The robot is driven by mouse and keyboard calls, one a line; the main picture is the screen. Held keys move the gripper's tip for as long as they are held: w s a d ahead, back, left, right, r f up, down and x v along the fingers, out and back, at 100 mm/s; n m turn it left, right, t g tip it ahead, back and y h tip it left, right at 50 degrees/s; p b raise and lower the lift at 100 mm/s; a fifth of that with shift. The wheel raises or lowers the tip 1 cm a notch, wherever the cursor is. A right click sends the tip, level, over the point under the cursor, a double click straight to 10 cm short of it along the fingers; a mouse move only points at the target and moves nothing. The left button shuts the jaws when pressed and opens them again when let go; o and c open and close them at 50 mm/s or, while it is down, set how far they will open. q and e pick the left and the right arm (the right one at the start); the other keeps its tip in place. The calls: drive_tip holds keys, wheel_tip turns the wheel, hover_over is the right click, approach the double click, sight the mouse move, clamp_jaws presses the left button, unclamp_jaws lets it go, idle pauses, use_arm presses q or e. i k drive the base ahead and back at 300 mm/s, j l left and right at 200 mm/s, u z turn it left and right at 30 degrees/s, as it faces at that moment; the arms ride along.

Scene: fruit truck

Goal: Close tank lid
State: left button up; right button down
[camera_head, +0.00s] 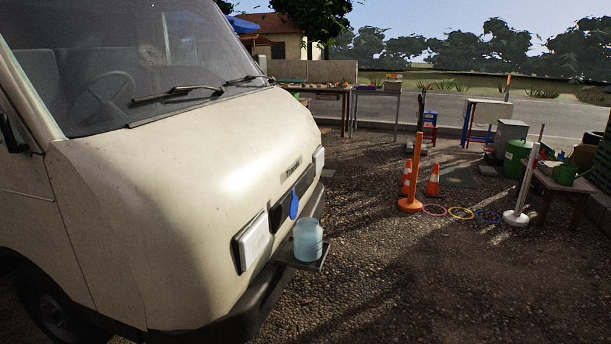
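A cream-coloured truck (200,185) fills the left of the head view, its front facing right. A small blue drop-shaped piece (294,204) shows on the dark strip of its front. I cannot tell whether this piece is the tank lid. A pale blue translucent container (308,241) stands upright on a small dark shelf (318,264) at the front bumper. Its top looks pale, and I cannot tell whether a lid sits on it. Neither of my grippers is in view.
The gravel to the right of the bumper is clear. Further back stand an orange post (411,180), a traffic cone (433,181), a white post (526,185) and coloured rings (461,213) on the ground. Tables (378,92) stand behind, and a green can (565,174) is at the right.

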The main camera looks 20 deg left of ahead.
sight(293, 206)
drive_tip(key=i+l, duration=0.1)
drive_tip(key=i, duration=1.25)
drive_tip(key=i+l+u, duration=0.25)
drive_tip(key=i+u, duration=0.2)
drive_tip(key=i+l+u, duration=0.25)
drive_tip(key=u, duration=0.2)
drive_tip(key=i+l+u, duration=0.15)
drive_tip(key=u, duration=0.25)
drive_tip(key=i+l+u, duration=0.1)
drive_tip(key=l+u, duration=0.2)
drive_tip(key=u, duration=0.15)
drive_tip(key=i+l+u, duration=0.1)
drive_tip(key=l+u, duration=0.15)
drive_tip(key=u, duration=0.15)
drive_tip(key=l+u, duration=0.3)
drive_tip(key=u, duration=0.15)
drive_tip(key=l+u, duration=0.4)
drive_tip(key=i+j, duration=0.05)
